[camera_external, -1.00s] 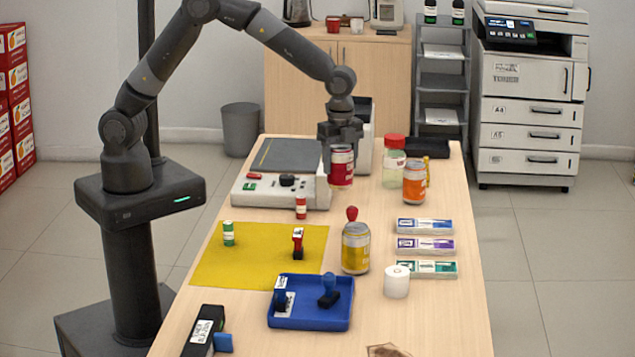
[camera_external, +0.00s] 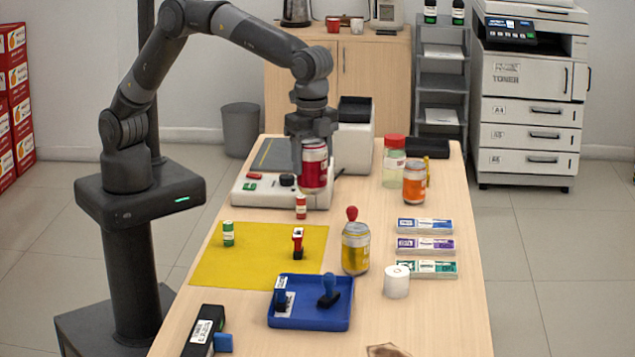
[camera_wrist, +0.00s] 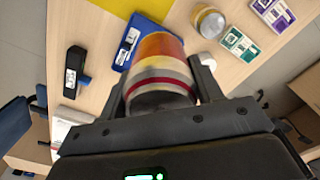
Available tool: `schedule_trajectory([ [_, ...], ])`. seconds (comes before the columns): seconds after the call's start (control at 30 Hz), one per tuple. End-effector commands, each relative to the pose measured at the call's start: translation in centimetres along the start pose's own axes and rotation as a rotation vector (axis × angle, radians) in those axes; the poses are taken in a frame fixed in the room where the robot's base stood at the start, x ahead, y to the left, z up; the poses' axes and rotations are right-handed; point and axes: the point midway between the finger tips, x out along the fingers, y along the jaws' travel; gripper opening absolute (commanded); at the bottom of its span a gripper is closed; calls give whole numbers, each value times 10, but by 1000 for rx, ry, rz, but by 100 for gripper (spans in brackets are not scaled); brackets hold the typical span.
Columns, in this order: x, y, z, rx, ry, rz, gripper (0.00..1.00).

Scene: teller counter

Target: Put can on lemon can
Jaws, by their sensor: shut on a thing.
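My gripper (camera_external: 314,148) is shut on a red can (camera_external: 314,176) with a pale lower band, holding it roughly upright above the scale-like machine's area. In the wrist view the held can (camera_wrist: 160,62) sits between the two fingers and looks orange with a red ring. The yellow lemon can (camera_external: 356,250) stands upright on the table, lower right of the held can and apart from it. It also shows in the wrist view (camera_wrist: 208,22). A red knob (camera_external: 352,213) appears just above the lemon can; I cannot tell whether it is on it or behind.
A yellow mat (camera_external: 232,262) bears small stamps left of the lemon can. A blue tray (camera_external: 315,320) is in front, a white roll (camera_external: 397,282) and boxes (camera_external: 424,246) to the right.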

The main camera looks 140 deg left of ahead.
Motion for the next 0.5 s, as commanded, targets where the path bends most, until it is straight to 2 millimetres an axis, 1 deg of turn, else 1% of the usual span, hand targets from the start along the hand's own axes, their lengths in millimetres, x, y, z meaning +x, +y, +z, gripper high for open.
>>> schedule_trajectory([
  [0.07, 6, -9, -2, -5, -2, 0, 25],
  [0.4, 51, -83, -16, -6, -1, 0, 25],
  [0.5, 60, -99, -19, -4, 0, 0, 25],
])
